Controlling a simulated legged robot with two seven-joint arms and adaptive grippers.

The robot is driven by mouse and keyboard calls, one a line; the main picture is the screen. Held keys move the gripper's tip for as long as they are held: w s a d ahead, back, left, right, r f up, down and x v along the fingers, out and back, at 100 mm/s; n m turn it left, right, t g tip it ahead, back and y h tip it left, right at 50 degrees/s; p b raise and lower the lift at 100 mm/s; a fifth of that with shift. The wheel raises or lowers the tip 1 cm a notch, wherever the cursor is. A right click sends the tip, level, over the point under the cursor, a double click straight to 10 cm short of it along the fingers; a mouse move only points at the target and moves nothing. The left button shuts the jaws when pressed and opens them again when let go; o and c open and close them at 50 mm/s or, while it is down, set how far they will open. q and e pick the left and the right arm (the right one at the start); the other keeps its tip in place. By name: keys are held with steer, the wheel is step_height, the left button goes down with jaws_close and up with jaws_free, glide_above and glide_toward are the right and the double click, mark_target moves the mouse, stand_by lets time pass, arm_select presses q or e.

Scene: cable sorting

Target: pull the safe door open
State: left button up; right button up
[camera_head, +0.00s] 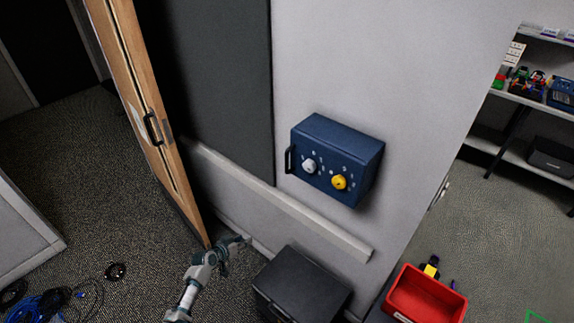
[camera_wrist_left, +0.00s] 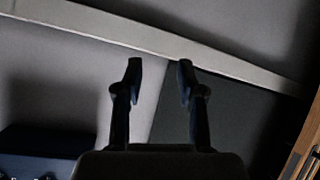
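The blue safe (camera_head: 352,146) is fixed to the light wall, and its door appears shut. The front carries a black handle (camera_head: 289,160) at its left edge, a white knob (camera_head: 309,166) and a yellow knob (camera_head: 339,182), with pale marks around them. My left gripper (camera_head: 243,241) is below and left of the safe, apart from the handle. In the left wrist view its two fingers (camera_wrist_left: 160,76) stand apart with nothing between them. A dark blue box, likely the safe (camera_wrist_left: 45,141), shows at that view's lower left. My right gripper is out of view.
A pale rail (camera_head: 300,218) runs along the wall below the safe. A black box (camera_head: 305,280) and a red bin (camera_head: 428,296) stand underneath. A wooden door (camera_head: 135,85) is at left, cables (camera_head: 55,303) lie lower left, and shelves (camera_head: 530,105) stand right.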

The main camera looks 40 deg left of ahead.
arm_select(q)
step_height(320, 180, up, 21)
steer(key=w+m+t+h, duration=0.2)
steer(key=t, duration=0.2)
steer(key=m+t+h, duration=0.2)
steer(key=m+h, duration=0.1)
steer(key=m, duration=0.2)
glide_toward(287, 170)
steer(key=s+a+r, duration=0.2)
steer(key=s+r, duration=0.2)
steer(key=s, duration=0.2)
steer(key=p+x, duration=0.1)
steer(key=x, duration=0.4)
steer(key=p+x, duration=0.2)
steer(key=x, duration=0.4)
steer(key=p+x, duration=0.1)
steer(key=x, duration=0.5)
steer(key=shift+f+p, duration=0.4)
steer(key=shift+a, duration=0.1)
steer(key=shift+n, duration=0.3)
steer(key=shift+a, duration=0.15)
steer(key=c, duration=0.7)
jaws_close()
